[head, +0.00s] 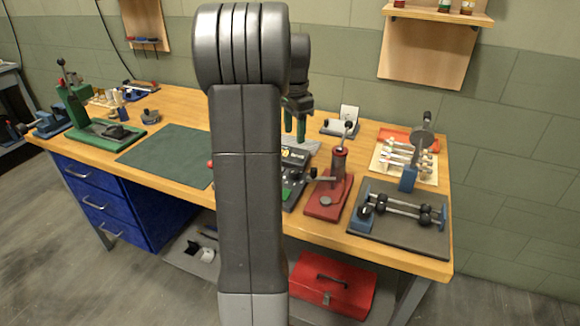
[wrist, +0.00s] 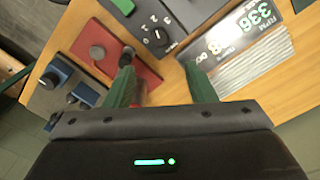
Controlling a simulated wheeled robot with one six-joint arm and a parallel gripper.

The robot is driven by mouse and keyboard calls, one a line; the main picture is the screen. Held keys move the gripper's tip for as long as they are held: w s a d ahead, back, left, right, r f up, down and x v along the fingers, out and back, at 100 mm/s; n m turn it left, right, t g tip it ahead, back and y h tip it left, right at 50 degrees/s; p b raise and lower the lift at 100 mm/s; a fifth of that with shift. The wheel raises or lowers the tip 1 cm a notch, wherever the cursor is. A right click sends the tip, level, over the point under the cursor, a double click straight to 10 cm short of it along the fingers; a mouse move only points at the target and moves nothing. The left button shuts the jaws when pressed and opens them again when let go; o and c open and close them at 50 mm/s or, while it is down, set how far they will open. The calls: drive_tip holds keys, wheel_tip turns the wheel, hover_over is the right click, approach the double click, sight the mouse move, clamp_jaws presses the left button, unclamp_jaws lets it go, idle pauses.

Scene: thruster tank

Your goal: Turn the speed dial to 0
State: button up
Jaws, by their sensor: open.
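The speed dial (wrist: 158,37) looks like a small dark round knob with a white mark, on a dark grey control panel (wrist: 148,14) with white markings around it. Its exact setting is too small to read. My gripper (wrist: 158,67) has two green fingers, apart and empty, with the dial showing beyond the gap between their tips. In the head view my gripper (head: 295,135) points down above the back of the panel (head: 297,172). My arm hides part of the panel there, and I cannot make out the dial.
A display board (wrist: 235,32) with large digits lies right of the panel. A red-based press (head: 326,197) with a lever stands close by, and a grey rod fixture (head: 400,218) stands further right. A green mat (head: 165,155) leaves clear room at left.

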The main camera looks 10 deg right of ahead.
sight(294, 171)
wheel_tip(294, 171, down, 13)
drive_tip(key=shift+s, duration=0.1)
idle(0.3)
drive_tip(key=c, duration=1)
